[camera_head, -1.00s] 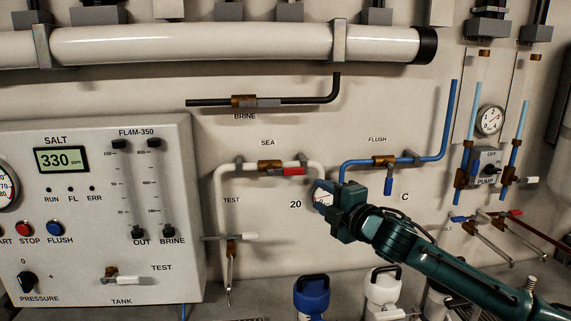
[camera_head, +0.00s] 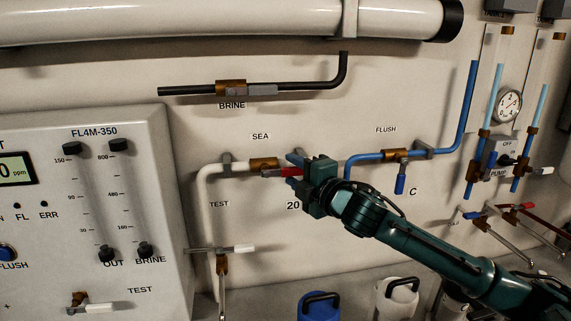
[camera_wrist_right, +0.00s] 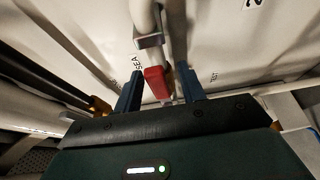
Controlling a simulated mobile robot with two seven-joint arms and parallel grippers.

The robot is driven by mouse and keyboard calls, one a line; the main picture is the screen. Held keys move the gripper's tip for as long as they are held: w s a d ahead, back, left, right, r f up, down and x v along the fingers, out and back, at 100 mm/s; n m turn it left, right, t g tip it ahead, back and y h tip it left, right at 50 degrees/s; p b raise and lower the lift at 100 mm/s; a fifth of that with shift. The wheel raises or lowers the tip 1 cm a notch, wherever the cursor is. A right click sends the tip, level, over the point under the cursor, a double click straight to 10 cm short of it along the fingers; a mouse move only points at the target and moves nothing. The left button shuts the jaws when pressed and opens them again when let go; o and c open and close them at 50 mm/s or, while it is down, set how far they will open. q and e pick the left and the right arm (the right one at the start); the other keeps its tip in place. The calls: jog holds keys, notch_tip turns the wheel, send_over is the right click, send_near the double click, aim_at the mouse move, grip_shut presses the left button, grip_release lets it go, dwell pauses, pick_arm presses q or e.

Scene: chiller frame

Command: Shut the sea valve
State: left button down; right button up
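The sea valve (camera_head: 264,164) is a brass fitting on the white pipe under the SEA label. Its lever (camera_head: 283,172) has a red grip and lies level, along the pipe, pointing right. My right gripper (camera_head: 295,168) is at the red end of the lever, coming from the right. In the right wrist view, the red grip (camera_wrist_right: 156,83) sits between the two blue fingers of my right gripper (camera_wrist_right: 160,75), with a gap on each side. The gripper is open. It hides the pipe just right of the lever. My left gripper is not in view.
The brine valve (camera_head: 231,88) is above. A white-tipped test lever (camera_head: 242,249) is below left. The control panel (camera_head: 172,180) stands out at the left.

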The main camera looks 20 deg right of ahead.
jog(key=shift+w, duration=0.35)
jog(key=shift+s+a+r, duration=0.1)
jog(key=shift+s, duration=0.15)
jog(key=shift+c, duration=0.7)
grip_shut()
